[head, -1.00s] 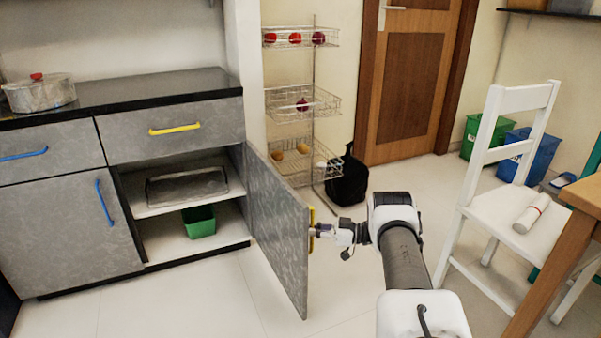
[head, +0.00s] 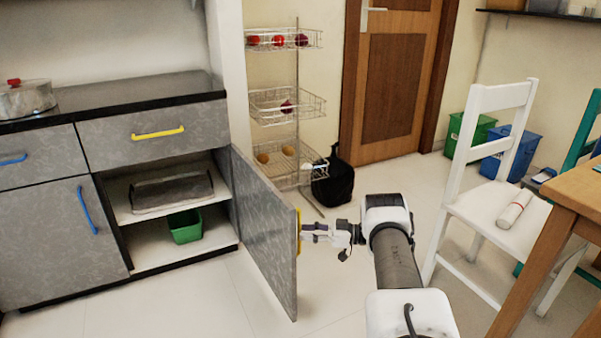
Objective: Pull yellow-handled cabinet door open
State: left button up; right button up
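The grey cabinet door (head: 265,232) stands swung wide open, roughly square to the cabinet front. Its yellow handle (head: 299,232) shows edge-on at the door's free edge, on the side facing right. My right gripper (head: 306,233) is at this handle, reaching in from the right with its fingertips against or very close to it. The fingers are small here, and I cannot tell whether they grip the handle or are spread. My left gripper is not in view.
The opened cabinet holds a dark tray (head: 172,192) on its upper shelf and a green bin (head: 186,226) below. A wire rack (head: 290,107) and black bag (head: 333,182) stand behind the door. A white chair (head: 500,205) and wooden table (head: 571,190) are at right.

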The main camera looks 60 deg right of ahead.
jog(key=v, duration=0.9)
jog(key=shift+s+f, duration=0.1)
jog(key=shift+s, duration=0.1)
